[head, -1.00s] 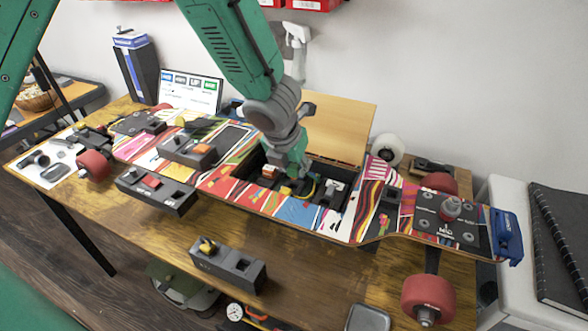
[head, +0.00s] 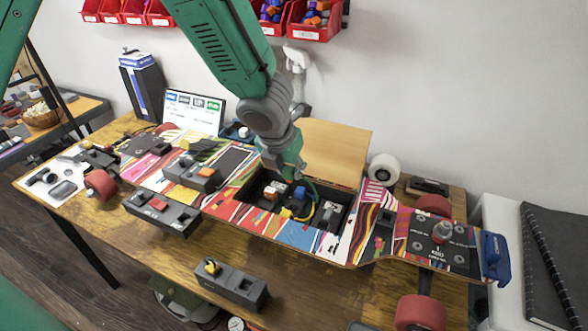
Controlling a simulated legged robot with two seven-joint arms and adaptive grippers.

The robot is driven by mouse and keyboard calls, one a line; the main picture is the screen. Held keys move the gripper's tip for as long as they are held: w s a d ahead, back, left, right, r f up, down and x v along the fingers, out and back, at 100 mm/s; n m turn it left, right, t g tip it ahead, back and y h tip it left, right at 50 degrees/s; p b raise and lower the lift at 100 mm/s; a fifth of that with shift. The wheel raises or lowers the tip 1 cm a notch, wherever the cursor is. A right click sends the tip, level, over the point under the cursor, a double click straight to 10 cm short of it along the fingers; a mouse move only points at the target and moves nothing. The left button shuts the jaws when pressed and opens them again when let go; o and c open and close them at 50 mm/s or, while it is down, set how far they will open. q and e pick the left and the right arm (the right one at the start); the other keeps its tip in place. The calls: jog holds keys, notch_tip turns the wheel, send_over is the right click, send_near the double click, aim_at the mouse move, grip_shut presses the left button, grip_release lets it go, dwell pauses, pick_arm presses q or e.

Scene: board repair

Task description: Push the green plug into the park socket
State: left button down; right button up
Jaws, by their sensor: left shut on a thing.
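My left gripper (head: 286,170) reaches down to the back edge of the open bay (head: 258,213) in the colourful skateboard deck (head: 208,207). It is shut on what seems to be the green plug, which its fingers hide. A greenish cable (head: 315,190) curves down beside the fingers. In the bay are an orange-and-white plug (head: 271,192), a blue plug (head: 299,195), a yellow plug or wire end (head: 287,213) and a white-topped part (head: 329,210). I cannot tell which opening is the park socket. My right gripper is not in view.
A black block with a yellow plug (head: 229,285) lies on the table front; another with a red part (head: 160,213) lies left of it. A grey block (head: 192,174) sits on the deck. A screen (head: 193,112) and a wooden panel (head: 335,152) stand behind.

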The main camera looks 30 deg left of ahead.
pick_arm(q)
jog(key=b, duration=0.2)
send_over(264, 208)
jog(key=s, duration=0.1)
jog(key=shift+a, duration=0.1)
dwell(0.4)
jog(key=shift+f, duration=0.15)
jog(key=shift+f+b, duration=3.1)
jog(key=shift+b, duration=0.05)
jog(key=shift+f+b, duration=1.6)
jog(key=shift+f, duration=0.1)
dwell(1.0)
jog(key=c, duration=1.3)
grip_release()
jog(key=shift+o, duration=0.6)
jog(key=shift+o, duration=0.9)
